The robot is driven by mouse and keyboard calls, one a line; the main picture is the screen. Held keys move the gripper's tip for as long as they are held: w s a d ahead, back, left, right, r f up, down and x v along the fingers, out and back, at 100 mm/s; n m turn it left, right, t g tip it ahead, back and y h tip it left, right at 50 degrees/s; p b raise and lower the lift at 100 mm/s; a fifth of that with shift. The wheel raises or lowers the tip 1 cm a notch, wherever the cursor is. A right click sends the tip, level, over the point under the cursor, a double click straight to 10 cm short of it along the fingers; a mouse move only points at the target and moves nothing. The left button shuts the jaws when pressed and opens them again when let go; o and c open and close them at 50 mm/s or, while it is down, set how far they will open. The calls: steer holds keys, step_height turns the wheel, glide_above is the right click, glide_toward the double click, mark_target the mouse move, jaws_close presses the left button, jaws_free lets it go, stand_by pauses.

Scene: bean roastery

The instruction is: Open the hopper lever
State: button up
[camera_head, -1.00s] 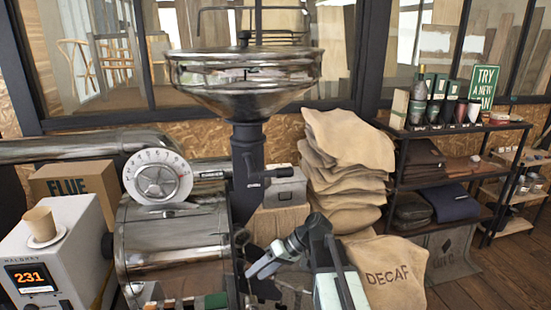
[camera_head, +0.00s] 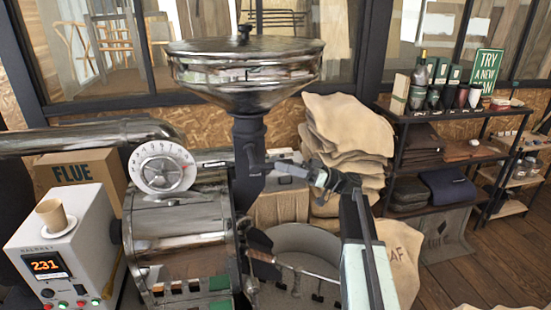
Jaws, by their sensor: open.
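The shiny metal hopper (camera_head: 243,84) stands at the middle of the view on a black neck (camera_head: 248,135). A short dark lever (camera_head: 258,168) sticks out to the right from the lower part of this neck. My gripper (camera_head: 284,166) reaches in from the right, just right of the lever's end, pointing left. It is open. I cannot tell whether its fingers touch the lever or are around it. The gripper partly hides the grey box behind and the lever's far end.
The roaster drum (camera_head: 183,250) with its dial (camera_head: 162,168) stands below left. A round cooling tray (camera_head: 305,243) lies below my arm. Stacked sacks (camera_head: 345,135) are behind, and a black shelf (camera_head: 440,125) with goods stands right. A cup (camera_head: 51,214) sits on the white control box (camera_head: 75,240).

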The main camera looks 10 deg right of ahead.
steer(key=shift+x, duration=1.2)
jaws_close()
stand_by(0.5)
